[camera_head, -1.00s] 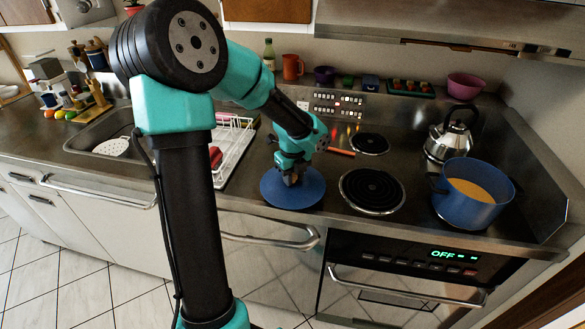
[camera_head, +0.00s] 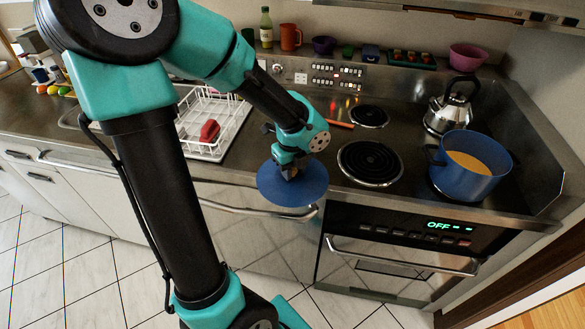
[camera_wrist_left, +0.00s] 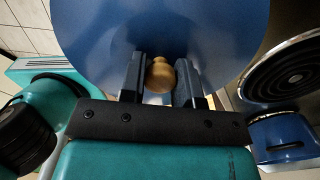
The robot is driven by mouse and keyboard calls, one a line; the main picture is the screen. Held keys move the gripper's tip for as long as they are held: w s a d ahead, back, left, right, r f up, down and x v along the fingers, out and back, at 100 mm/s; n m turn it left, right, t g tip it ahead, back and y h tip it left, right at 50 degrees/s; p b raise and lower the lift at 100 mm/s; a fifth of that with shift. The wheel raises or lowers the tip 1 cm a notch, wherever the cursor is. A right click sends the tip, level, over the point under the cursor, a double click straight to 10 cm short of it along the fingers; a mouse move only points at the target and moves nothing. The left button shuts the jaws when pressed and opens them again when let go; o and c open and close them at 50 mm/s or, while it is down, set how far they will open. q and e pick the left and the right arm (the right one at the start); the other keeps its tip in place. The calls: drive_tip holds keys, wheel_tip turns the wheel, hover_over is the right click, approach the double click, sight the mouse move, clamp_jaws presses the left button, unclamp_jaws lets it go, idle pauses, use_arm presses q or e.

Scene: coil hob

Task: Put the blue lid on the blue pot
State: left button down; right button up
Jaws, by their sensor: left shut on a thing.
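The blue lid (camera_head: 293,187) is a flat round disc, held at the counter's front edge, left of the hob. My left gripper (camera_head: 287,171) is shut on the lid's knob from above. In the left wrist view the brass-coloured knob (camera_wrist_left: 160,75) sits between the two fingers, with the lid (camera_wrist_left: 90,30) behind it. The blue pot (camera_head: 465,180) stands upright at the hob's right side, uncovered, with yellow-orange contents showing. Part of it also shows in the left wrist view (camera_wrist_left: 283,135). My right gripper is not in view.
A steel kettle (camera_head: 449,112) stands behind the pot. The front coil burner (camera_head: 370,163) and rear burner (camera_head: 369,117) are bare. A white dish rack (camera_head: 225,112) holds a red item. Cups and a pink bowl (camera_head: 468,55) line the back ledge.

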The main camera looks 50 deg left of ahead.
use_arm(q)
drive_tip(key=shift+w, duration=0.1)
drive_tip(key=w+d+r+n, duration=0.5)
drive_tip(key=w+d+n, duration=0.4)
drive_tip(key=w+n, duration=0.1)
drive_tip(key=w+d+r+n, duration=0.6)
drive_tip(key=w+d+n, duration=0.4)
drive_tip(key=w, duration=0.1)
drive_tip(key=shift+d+r, duration=0.2)
drive_tip(key=shift+d, duration=0.1)
drive_tip(key=shift+w+d, duration=0.1)
drive_tip(key=shift+w, duration=0.05)
